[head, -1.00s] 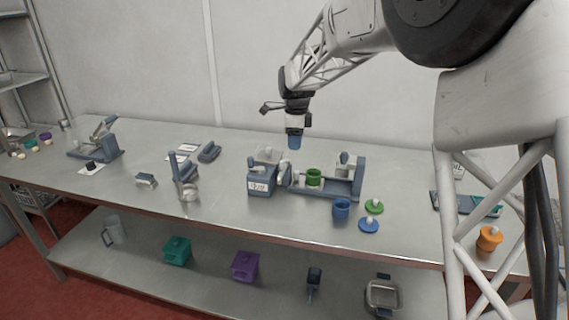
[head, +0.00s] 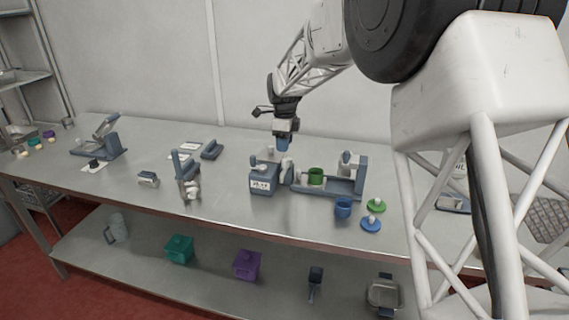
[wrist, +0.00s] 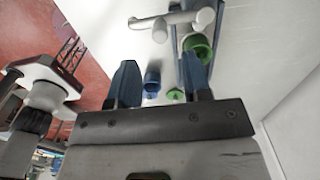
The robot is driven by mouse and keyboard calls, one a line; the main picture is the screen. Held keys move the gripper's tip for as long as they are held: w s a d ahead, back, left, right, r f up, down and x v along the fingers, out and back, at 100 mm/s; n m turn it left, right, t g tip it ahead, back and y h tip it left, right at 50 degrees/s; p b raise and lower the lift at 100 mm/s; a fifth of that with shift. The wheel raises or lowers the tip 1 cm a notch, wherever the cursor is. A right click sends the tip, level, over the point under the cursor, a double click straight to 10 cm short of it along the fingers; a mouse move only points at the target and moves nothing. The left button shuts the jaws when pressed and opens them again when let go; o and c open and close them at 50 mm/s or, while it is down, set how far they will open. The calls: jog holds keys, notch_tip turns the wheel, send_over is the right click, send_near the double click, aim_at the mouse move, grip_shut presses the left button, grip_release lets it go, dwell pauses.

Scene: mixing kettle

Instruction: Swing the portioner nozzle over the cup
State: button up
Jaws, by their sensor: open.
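The portioner (head: 263,181) is a blue-grey box with a white label, left of a blue-grey stand on the table. A pale tube with a rounded end, which looks like its nozzle (wrist: 180,18), shows at the top of the wrist view, close beside the green cup (wrist: 198,48). In the head view the green cup (head: 316,176) stands on the stand; whether the nozzle is over it I cannot tell. My gripper (head: 283,146) is above the portioner, pointing down. Its blue fingers are apart and empty in the wrist view (wrist: 160,64).
A blue cup (head: 343,209) and green and blue knobbed lids (head: 376,205) (head: 370,224) lie in front of the stand (head: 345,189). Another blue-grey device (head: 186,175) stands to the left. Bare table lies between it and the portioner.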

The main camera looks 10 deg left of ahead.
aim_at(284, 169)
jog(key=shift+f, duration=3.85)
jog(key=shift+f, duration=0.15)
jog(key=c, duration=0.5)
